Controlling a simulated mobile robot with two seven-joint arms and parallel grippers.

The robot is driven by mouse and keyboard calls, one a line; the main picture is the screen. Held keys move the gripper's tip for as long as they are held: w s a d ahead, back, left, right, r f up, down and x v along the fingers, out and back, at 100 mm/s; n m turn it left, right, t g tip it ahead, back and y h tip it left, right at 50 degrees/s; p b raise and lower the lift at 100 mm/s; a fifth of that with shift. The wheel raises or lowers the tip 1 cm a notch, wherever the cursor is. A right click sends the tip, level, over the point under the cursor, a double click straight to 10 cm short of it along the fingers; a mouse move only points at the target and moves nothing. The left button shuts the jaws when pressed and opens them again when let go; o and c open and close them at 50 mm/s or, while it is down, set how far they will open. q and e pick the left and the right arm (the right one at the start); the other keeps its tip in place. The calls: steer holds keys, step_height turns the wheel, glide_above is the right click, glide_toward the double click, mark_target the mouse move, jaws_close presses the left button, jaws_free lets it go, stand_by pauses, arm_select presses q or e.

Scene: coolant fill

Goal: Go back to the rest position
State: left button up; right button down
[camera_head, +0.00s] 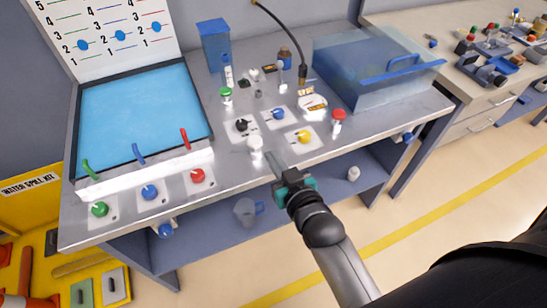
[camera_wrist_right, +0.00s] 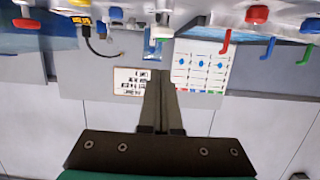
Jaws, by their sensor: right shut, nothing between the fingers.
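My right gripper (camera_head: 270,157) reaches in from the lower right in the head view, at the front edge of the grey bench (camera_head: 235,172). Its fingers are shut with nothing between them. The tips are close to a white knob (camera_head: 255,143); I cannot tell whether they touch it. In the right wrist view the two closed fingers (camera_wrist_right: 162,75) point up the picture. My left gripper is not in view.
Near the gripper are a yellow knob (camera_head: 304,136), black knob (camera_head: 241,125) and red-topped valve (camera_head: 338,116). A blue tank (camera_head: 145,105) is left, a clear lidded box (camera_head: 365,75) right. A jug (camera_head: 246,210) stands on the lower shelf. Floor in front is open.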

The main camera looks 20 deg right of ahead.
steer(key=shift+f, duration=0.1)
stand_by(0.3)
steer(key=s+a+f+n+g+b, duration=0.1)
steer(key=s+f+g+b, duration=0.4)
steer(key=f, duration=1.1)
steer(key=s+a+f+g, duration=0.15)
steer(key=s+f, duration=0.55)
steer(key=f, duration=0.9)
steer(key=s+d+f+g+b, duration=0.2)
steer(key=s+f, duration=0.6)
steer(key=s, duration=0.4)
steer(key=s+d+f+n+g+b, duration=0.1)
steer(key=s+d+f+g, duration=0.3)
steer(key=s+f, duration=0.5)
steer(key=s+g+b, duration=0.1)
steer(key=s, duration=0.2)
steer(key=shift+s+g+h, duration=0.2)
steer(key=shift+g+h, duration=0.1)
steer(key=shift+g, duration=0.05)
